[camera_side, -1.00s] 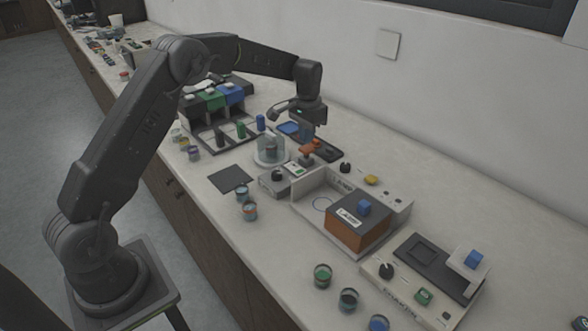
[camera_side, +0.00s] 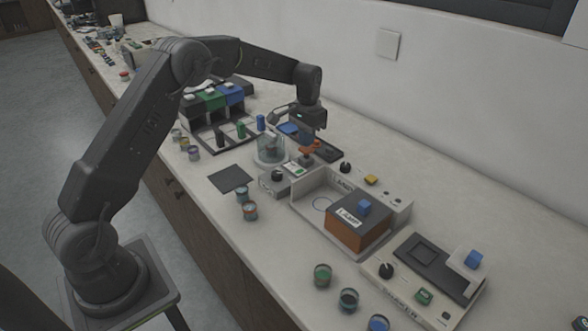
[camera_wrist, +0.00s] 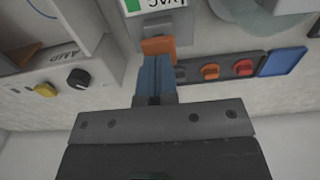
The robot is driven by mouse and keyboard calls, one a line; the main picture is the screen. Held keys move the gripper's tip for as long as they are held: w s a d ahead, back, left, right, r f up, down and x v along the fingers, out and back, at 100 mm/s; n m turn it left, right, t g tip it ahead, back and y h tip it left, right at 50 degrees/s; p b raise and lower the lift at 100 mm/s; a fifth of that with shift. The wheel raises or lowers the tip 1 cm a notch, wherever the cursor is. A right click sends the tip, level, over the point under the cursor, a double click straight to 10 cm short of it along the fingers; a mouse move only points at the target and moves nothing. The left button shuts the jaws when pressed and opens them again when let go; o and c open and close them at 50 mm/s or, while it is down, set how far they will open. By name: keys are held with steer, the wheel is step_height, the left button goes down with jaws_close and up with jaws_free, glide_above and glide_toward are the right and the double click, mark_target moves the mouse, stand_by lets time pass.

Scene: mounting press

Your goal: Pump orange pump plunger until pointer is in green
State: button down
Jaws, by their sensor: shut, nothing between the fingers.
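The orange pump plunger (camera_side: 308,148) stands on the small grey pump unit in the middle of the bench. In the wrist view the orange plunger (camera_wrist: 158,46) lies just beyond my fingertips. My gripper (camera_side: 309,136) is shut and empty, pointing down at the plunger. Its blue-grey fingers (camera_wrist: 155,78) overlap the plunger's near edge in the wrist view; I cannot tell whether they touch it. A white label (camera_wrist: 158,5) with green and partial lettering shows at the top of the wrist view. The pointer cannot be made out in either view.
A clear round dome (camera_side: 270,150) stands left of the pump. A black knob (camera_side: 277,174) is in front of it. A strip with orange and red knobs (camera_wrist: 210,71) and a blue pad (camera_wrist: 283,62) lie beside the plunger.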

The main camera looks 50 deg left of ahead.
mark_target(307, 148)
steer(key=shift+f, duration=1.75)
steer(key=shift+r, duration=1.6)
steer(key=shift+f, duration=0.2)
steer(key=shift+f, duration=1.3)
steer(key=shift+r, duration=1.5)
steer(key=shift+f, duration=0.15)
steer(key=shift+r, duration=0.85)
steer(key=shift+r, duration=0.15)
